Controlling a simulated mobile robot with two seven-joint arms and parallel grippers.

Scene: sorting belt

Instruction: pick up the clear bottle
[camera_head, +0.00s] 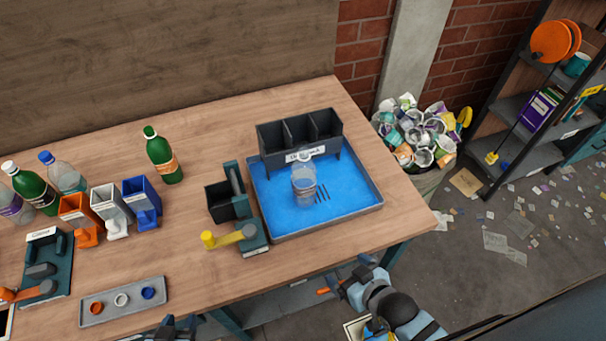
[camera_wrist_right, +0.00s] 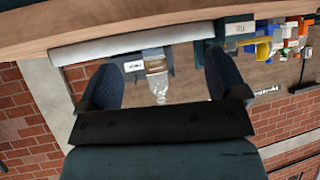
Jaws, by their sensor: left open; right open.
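A clear bottle (camera_head: 304,186) with a pale cap stands in the blue-floored tray (camera_head: 262,235), in front of the dark three-slot bin. My right gripper (camera_head: 350,275) is open and empty, at the table's front edge, below and right of the tray in the head view. My left gripper (camera_head: 176,328) is open at the bottom edge of the head view, partly cut off and far from the bottle.
A dark three-slot bin (camera_head: 299,135) stands at the tray's back. A small black box (camera_head: 219,202) and a yellow-knobbed lever (camera_head: 228,238) stand left of the tray. Several other bottles, including a green one (camera_head: 163,158), and coloured holders stand further left.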

